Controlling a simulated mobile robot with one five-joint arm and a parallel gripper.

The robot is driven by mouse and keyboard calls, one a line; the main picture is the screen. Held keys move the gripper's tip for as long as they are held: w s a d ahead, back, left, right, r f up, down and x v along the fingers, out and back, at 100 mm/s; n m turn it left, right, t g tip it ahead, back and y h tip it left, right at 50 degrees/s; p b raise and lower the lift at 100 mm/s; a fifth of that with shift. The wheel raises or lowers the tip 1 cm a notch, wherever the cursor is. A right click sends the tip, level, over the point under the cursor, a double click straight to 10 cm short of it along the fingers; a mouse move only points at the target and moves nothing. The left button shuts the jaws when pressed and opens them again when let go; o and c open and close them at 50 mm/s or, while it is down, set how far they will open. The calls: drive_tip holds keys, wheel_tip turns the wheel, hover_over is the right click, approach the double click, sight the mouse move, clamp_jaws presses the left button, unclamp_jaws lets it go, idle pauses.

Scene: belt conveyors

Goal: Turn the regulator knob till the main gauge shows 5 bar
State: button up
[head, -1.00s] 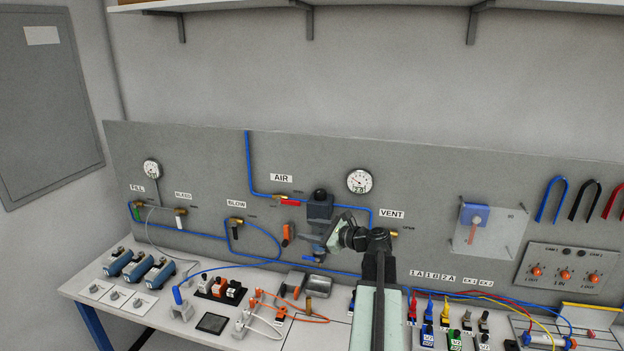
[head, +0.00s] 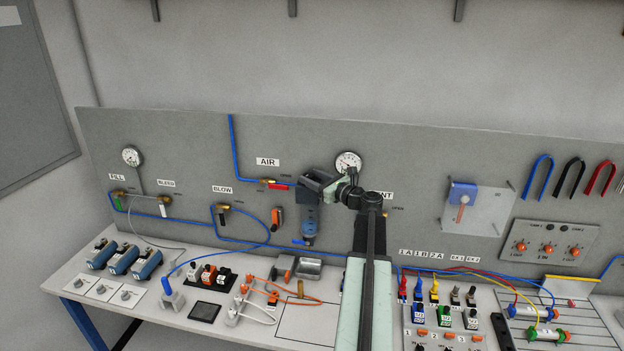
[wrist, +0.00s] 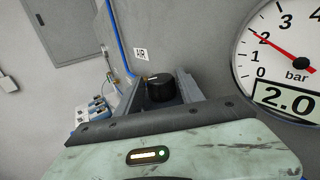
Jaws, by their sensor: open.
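The black regulator knob (wrist: 160,87), with a pale mark on its top, shows in the wrist view. It stands between the two jaws of my gripper (head: 312,184), which are open, one on each side of it; I cannot tell whether either touches it. In the head view my gripper hides the knob at the top of the blue-grey regulator (head: 308,228). The main gauge (wrist: 290,45) is at the right of the wrist view. Its needle is at about 2 and its display reads 2.0 bar. The gauge also shows in the head view (head: 348,162).
The AIR valve with a red handle (head: 275,184) is just left of my gripper. An orange-handled valve (head: 277,218) is left of the regulator. The VENT label (head: 384,195) is partly behind my arm. Blue hoses run along the panel (head: 420,170).

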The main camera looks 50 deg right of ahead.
drive_tip(key=shift+w, duration=0.15)
drive_tip(key=shift+c, duration=0.7)
clamp_jaws()
drive_tip(key=shift+a, duration=0.15)
drive_tip(key=shift+a+m+h, duration=0.1)
drive_tip(key=shift+m+h, duration=0.2)
drive_tip(key=shift+h, duration=0.1)
